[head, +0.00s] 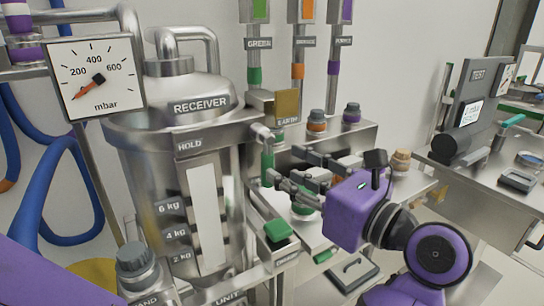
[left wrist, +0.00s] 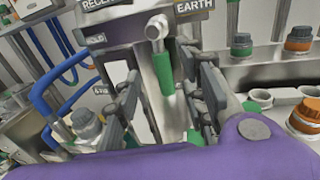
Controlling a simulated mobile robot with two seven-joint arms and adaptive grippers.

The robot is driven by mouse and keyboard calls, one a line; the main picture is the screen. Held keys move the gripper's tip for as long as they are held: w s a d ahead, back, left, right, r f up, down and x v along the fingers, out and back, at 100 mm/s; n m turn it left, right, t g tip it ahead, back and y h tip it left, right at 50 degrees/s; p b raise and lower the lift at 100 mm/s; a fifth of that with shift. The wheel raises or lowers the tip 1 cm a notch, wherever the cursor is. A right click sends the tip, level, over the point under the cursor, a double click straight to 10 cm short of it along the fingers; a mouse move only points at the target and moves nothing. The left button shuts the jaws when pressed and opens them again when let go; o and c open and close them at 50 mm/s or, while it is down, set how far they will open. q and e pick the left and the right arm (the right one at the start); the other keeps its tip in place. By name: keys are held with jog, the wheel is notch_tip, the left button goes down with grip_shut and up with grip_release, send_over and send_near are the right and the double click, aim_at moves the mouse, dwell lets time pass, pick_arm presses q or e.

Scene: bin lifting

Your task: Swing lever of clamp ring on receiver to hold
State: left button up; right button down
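The steel receiver (head: 190,90) stands at left in the head view, with a metal clamp ring (head: 150,125) round it and a HOLD label (head: 190,145) on the ring's front. The lever's green grip (head: 267,165) hangs down at the ring's right side, by the EARTH label. In the left wrist view the green grip (left wrist: 164,73) hangs from a metal knob, between the fingers in the picture. My left gripper (head: 285,164) is open just right of the grip; its fingers (left wrist: 166,85) show apart on both sides. I cannot tell whether either finger touches it. My right gripper is not in view.
A pressure gauge (head: 97,78) hangs at upper left, near blue hoses (head: 45,190). Capped ports, one orange (head: 317,122), line the ledge behind my gripper. A green-topped block (head: 279,231) sits below. A bench with a TEST unit (head: 470,110) stands at right.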

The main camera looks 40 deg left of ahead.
aim_at(272, 161)
pick_arm(q)
jog(key=a, duration=0.2)
jog(key=w+a+p, duration=0.1)
jog(key=a, duration=0.2)
jog(key=shift+w+a, duration=0.15)
jog(key=shift+a, duration=0.2)
jog(key=shift+w+a, duration=0.1)
jog(key=shift+a, duration=0.5)
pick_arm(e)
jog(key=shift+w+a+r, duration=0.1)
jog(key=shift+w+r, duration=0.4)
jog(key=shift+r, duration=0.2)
pick_arm(q)
grip_shut()
jog(key=shift+w+a, duration=0.1)
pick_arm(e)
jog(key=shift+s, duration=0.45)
